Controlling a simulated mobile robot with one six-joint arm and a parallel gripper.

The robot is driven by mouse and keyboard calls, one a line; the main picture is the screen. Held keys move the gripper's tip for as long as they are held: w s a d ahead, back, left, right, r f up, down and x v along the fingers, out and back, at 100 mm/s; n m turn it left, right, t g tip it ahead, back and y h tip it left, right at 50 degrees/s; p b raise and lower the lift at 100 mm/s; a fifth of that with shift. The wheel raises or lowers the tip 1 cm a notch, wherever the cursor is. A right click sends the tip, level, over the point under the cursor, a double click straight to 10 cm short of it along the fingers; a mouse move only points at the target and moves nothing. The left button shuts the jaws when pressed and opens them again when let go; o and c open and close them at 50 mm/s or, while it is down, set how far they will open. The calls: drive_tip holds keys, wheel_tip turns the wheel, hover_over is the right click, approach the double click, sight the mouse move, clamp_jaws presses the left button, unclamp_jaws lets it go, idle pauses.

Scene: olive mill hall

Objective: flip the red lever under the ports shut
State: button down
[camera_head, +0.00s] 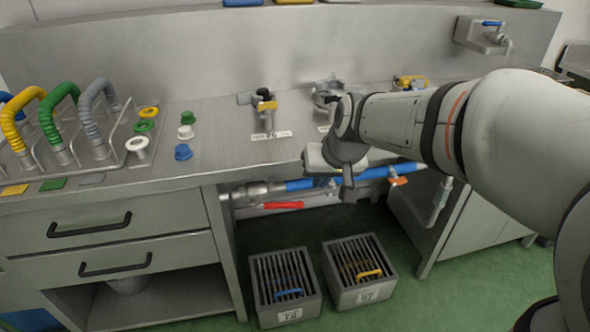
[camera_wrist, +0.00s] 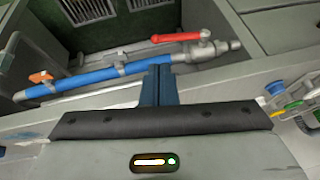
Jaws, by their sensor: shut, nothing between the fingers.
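The red lever (camera_head: 283,205) sits on a metal valve below the bench edge, under the bench-top ports (camera_head: 264,103). It points right in the head view, roughly along the blue pipe (camera_head: 300,185) and slightly below it. In the wrist view the red lever (camera_wrist: 175,37) extends left from the valve (camera_wrist: 206,50), beyond the fingertips. My gripper (camera_head: 348,192) hangs at the bench's front edge, to the right of the lever and apart from it. The fingers (camera_wrist: 160,72) are shut and empty, appearing over the blue pipe in the wrist view; the depth gap is unclear.
An orange handle (camera_head: 398,181) is farther right on the pipe. Two grated metal boxes (camera_head: 261,311) (camera_head: 341,301) stand on the green floor below. Drawers (camera_head: 100,225) flank the opening at left, and a cabinet side (camera_head: 460,228) at right. Colored hoses (camera_head: 52,125) stand on the bench.

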drive_tip(key=w+a+f+b, duration=0.2)
drive_tip(key=w+f, duration=0.1)
drive_tip(key=shift+w+a, duration=0.1)
drive_tip(key=shift+a, duration=0.3)
drive_tip(key=b, duration=0.4)
approach(289, 204)
drive_tip(key=x, duration=0.7)
drive_tip(key=shift+f+y, duration=0.1)
drive_tip(key=shift+y, duration=0.2)
